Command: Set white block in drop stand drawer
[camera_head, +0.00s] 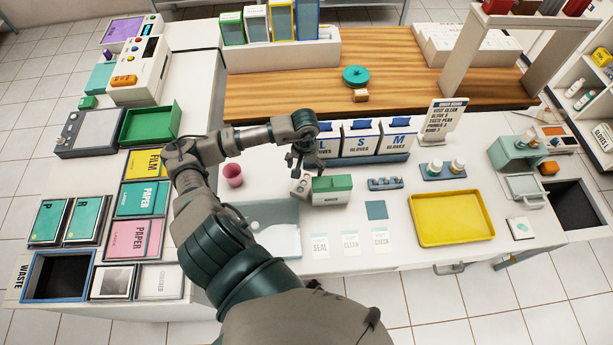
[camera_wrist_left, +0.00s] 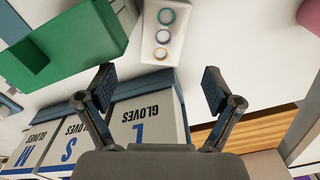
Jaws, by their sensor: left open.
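A small white block (camera_head: 300,187) stands on the white counter, against the left side of a green-topped box (camera_head: 332,184). In the left wrist view the white block (camera_wrist_left: 163,28) shows three round, coloured rings on its face. My left gripper (camera_head: 304,166) is open and empty just above and behind it; in the wrist view the block lies beyond the spread fingertips (camera_wrist_left: 158,76), not between them. A mint-green stand (camera_head: 514,150) holds small bottles at the right. A pale drawer-like tray with a handle (camera_head: 526,188) is in front of it. My right gripper is not in view.
Glove boxes (camera_head: 361,137) stand close behind my left gripper. A pink cup (camera_head: 233,175) is to the left. A blue rack (camera_head: 385,183), a bottle tray (camera_head: 443,170) and a yellow tray (camera_head: 451,218) lie to the right. Cards lie in front.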

